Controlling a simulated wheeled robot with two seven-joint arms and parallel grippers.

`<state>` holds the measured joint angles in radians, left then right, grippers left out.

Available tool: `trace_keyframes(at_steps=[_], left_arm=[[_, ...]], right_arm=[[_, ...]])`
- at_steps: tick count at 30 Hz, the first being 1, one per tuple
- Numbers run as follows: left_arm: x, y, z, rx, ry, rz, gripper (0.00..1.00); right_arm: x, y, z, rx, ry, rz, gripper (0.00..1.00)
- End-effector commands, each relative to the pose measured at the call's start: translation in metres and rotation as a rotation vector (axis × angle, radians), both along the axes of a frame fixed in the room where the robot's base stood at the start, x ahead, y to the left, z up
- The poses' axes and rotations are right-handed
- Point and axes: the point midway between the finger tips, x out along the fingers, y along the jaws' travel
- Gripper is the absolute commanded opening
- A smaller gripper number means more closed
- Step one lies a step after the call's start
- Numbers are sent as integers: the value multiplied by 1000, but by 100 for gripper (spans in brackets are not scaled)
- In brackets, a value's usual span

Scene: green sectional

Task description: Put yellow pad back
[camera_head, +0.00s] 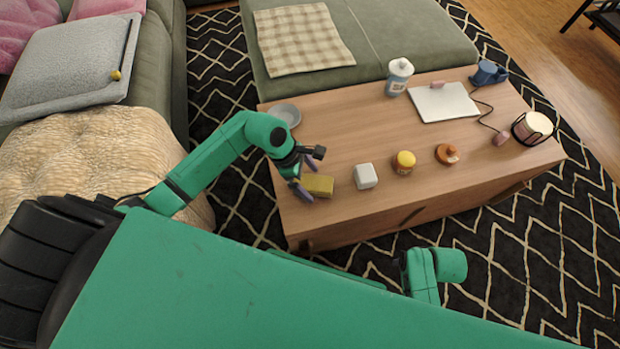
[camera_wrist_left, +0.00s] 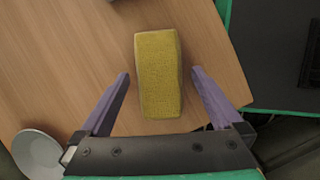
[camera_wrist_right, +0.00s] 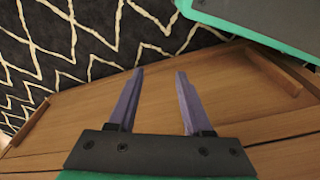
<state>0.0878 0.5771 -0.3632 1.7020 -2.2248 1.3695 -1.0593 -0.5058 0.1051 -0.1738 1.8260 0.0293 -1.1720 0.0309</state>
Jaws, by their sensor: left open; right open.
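The yellow pad (camera_head: 318,185) is a small block lying on the wooden coffee table (camera_head: 335,143), near its left front edge. My left gripper (camera_head: 305,178) is at the pad's left side in the head view. In the left wrist view the pad (camera_wrist_left: 158,75) lies between the open fingers of the left gripper (camera_wrist_left: 160,82), with a gap on each side; the fingers do not grip it. My right gripper (camera_wrist_right: 158,75) is open and empty in the right wrist view, by the table's wooden side and the patterned rug. In the head view its fingers are hidden.
A grey bowl (camera_head: 287,115) stands behind my left forearm. A white block (camera_head: 366,176), a yellow-lidded jar (camera_head: 403,162) and an orange-brown item (camera_head: 447,153) stand to the pad's right. A white bottle (camera_head: 399,76), laptop (camera_head: 443,102), blue mug (camera_head: 488,73) and candle (camera_head: 533,127) are farther off.

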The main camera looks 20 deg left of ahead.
Motion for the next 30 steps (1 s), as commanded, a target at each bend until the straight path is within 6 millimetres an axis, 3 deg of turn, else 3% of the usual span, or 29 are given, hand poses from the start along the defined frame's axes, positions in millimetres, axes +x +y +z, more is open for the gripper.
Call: trace_keyframes(at_steps=[6,12,17,30], left_arm=[[-2,25,57,7,-7,0,100],[-5,41,98,5,-5,0,100],[-6,45,108,2,-3,0,100],[-6,45,107,0,-3,1,100]], right_arm=[[-11,-7,-22,-13,11,-6,50],[-18,-11,-38,-20,13,-10,50],[-20,-12,-42,-21,12,-10,50],[-19,-12,-41,-20,11,-10,50]])
